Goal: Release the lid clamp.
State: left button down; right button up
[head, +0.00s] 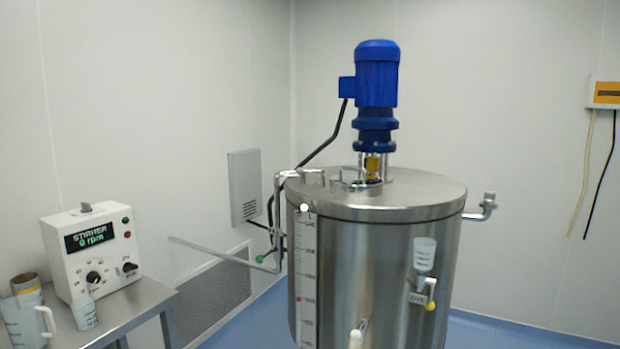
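The steel tank (380,275) stands right of centre with its lid (425,190) down on the rim. At the lid's left edge a bent metal bar (277,215) hooks over the rim, and a long grey rod (215,249) sticks out to the left from its lower end. A small metal fitting (483,207) juts from the tank's right side at rim height. I cannot tell which of these is the lid clamp. A white round knob (305,208) shows at the front left rim. Neither gripper is in view.
A blue motor (376,80) stands on the lid. A side table (130,308) at left holds the stirrer box (90,250) reading 0 rpm, a jug (28,318) and a small bottle (84,312). A green knob (259,259) sits near the rod. Blue floor (250,318) is clear between table and tank.

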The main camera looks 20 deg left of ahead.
aim_at(300, 172)
jog(key=z, duration=0.45)
jog(key=i, duration=1.8)
jog(key=u, duration=0.75)
jog(key=k, duration=0.9)
jog(key=u, duration=0.1)
jog(key=i, duration=0.95)
jog(key=z, duration=0.05)
